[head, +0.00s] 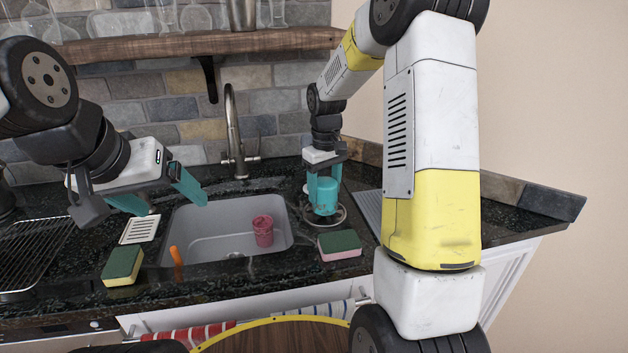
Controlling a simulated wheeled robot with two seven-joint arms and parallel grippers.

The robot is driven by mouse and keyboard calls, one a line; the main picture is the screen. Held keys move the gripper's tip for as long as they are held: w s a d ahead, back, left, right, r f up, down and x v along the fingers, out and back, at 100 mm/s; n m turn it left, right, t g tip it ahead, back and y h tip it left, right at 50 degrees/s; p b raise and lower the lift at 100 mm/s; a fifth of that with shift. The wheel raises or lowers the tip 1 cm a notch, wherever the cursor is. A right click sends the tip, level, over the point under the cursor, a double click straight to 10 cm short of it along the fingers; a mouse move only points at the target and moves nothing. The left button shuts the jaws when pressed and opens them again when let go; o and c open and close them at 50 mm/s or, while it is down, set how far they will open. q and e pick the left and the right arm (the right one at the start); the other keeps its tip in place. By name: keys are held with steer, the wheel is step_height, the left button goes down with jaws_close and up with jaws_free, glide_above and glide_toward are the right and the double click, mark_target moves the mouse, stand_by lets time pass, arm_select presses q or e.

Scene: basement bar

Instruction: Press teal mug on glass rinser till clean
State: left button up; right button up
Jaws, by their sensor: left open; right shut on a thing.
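The teal mug (326,197) is at the right of the sink, at the round metal glass rinser (341,215). My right gripper (323,188) comes down from above and is shut on the mug, with its teal fingers beside it. The mug looks roughly upright over the rinser. Whether its rim touches the rinser is hard to tell. My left gripper (168,203) is open and empty, above the counter at the left side of the sink.
A red cup (263,231) stands in the sink (215,245). Sponges lie left (123,265) and right (340,245) of it. An orange-handled item (176,262) is at its front edge. The faucet (234,130) rises behind. A drying rack (35,250) is at left; a shelf (190,44) hangs above.

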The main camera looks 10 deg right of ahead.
steer(key=shift+s+f, duration=0.1)
steer(key=shift+f, duration=0.45)
stand_by(1.9)
steer(key=shift+r, duration=3.6)
